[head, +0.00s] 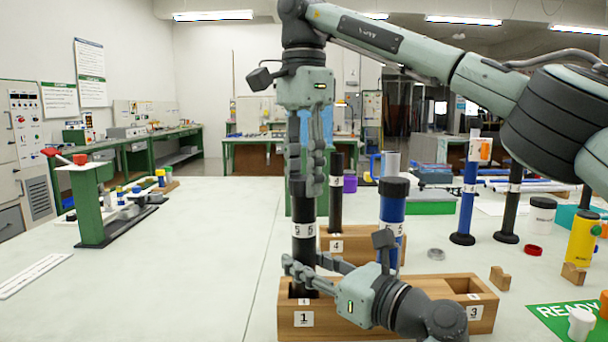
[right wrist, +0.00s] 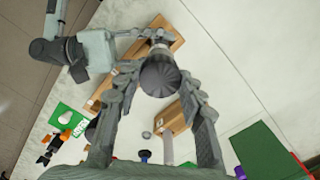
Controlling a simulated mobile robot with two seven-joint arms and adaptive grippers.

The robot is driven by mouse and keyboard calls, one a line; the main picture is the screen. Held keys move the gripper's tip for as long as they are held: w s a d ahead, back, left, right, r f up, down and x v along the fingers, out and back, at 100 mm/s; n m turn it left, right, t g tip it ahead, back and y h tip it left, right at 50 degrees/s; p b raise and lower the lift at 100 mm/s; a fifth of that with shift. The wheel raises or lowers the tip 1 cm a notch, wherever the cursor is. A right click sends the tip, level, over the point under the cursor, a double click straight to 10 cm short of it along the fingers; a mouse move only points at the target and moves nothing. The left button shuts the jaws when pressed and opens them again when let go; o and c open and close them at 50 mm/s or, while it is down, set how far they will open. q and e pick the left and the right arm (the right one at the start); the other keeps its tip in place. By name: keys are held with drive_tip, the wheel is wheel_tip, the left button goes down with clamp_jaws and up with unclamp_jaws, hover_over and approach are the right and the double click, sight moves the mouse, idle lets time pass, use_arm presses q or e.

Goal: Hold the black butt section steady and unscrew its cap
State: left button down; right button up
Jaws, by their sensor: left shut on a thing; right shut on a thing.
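The black butt section (head: 303,250) with a white label stands upright in the slot marked 1 of the wooden block (head: 390,320). My left gripper (head: 300,272) is shut on its lower part, just above the block. My right gripper (head: 308,180) points down from above and is shut on the dark cap (head: 297,187) at its top. In the right wrist view the ribbed cap (right wrist: 160,76) sits between the right fingers, and my left gripper (right wrist: 150,35) reaches in beyond it. Fingers partly hide the cap; I cannot tell whether it has turned.
A blue tube (head: 391,213) with a black cap stands right of the section. The slot marked 3 (head: 462,286) looks empty. Behind is a block marked 4 (head: 350,247) with a black rod (head: 336,205). A green READY mat (head: 560,318) lies right.

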sight(304, 178)
drive_tip(key=n, duration=0.7)
drive_tip(key=shift+r, duration=0.15)
drive_tip(key=shift+r, duration=1)
drive_tip(key=shift+r, duration=2)
use_arm(q)
drive_tip(key=c, duration=1)
unclamp_jaws()
